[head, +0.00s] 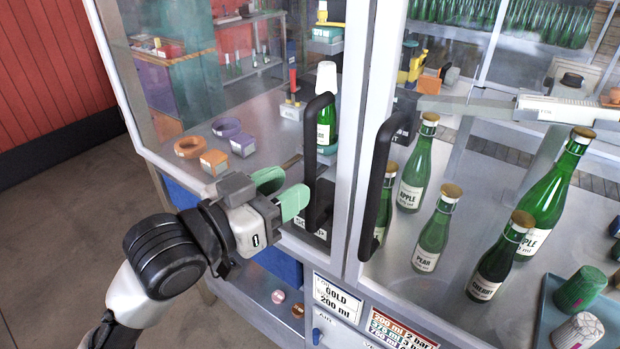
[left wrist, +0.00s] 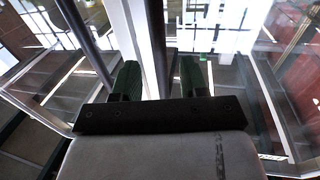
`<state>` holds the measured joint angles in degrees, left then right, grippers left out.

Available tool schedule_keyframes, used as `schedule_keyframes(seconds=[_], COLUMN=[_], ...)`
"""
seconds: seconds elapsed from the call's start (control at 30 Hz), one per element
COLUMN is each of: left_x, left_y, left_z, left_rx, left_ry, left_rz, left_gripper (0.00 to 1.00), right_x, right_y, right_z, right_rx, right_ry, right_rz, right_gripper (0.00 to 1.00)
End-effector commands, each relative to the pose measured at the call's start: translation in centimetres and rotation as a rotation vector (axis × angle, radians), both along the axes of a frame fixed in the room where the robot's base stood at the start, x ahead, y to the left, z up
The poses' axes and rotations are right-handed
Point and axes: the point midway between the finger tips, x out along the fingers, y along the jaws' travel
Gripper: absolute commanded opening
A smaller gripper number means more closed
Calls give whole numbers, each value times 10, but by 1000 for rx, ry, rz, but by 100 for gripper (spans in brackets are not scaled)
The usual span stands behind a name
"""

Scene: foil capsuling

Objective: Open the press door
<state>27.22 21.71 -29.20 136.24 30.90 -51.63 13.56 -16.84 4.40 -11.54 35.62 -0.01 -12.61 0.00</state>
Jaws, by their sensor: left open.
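The press cabinet has two glass doors that look closed, their pale frames meeting at a seam. The left door (head: 352,110) has a black bar handle (head: 312,150). The right door (head: 388,70) has its own black handle (head: 376,190). My left gripper (head: 284,190) has green fingers, open and empty, just left of the lower part of the left handle. In the left wrist view, a dark bar (left wrist: 158,45) lies in line with the gap between the open fingers (left wrist: 158,80). I cannot tell if they touch it. My right gripper is out of view.
Behind the glass stand a bottle with a white cap (head: 325,105), orange and purple rings (head: 190,147), and several green bottles (head: 436,228) at right. A GOLD 200 ml label (head: 338,298) is on the front below. Open floor (head: 70,220) lies left.

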Motion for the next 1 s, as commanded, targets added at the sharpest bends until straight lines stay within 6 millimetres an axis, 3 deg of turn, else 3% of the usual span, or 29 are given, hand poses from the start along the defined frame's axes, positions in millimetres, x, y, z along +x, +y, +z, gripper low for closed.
schedule_keyframes(seconds=[0.1, 0.3, 0.67, 0.97, 1.0], left_x=[16, 31, 35, 35, 35], left_y=[-17, -33, -37, -37, -37], left_z=[5, 3, 1, 1, 1], left_rx=[-3, -1, 0, 0, 0], left_ry=[2, 0, -1, -1, -1], left_rz=[-1, 1, 1, 1, 1], left_gripper=[43, 43, 43, 0, 0], right_x=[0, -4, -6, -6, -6], right_y=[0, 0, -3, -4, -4], right_z=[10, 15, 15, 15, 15], right_rx=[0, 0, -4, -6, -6], right_ry=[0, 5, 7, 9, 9], right_rz=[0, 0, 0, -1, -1], right_gripper=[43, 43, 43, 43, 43])
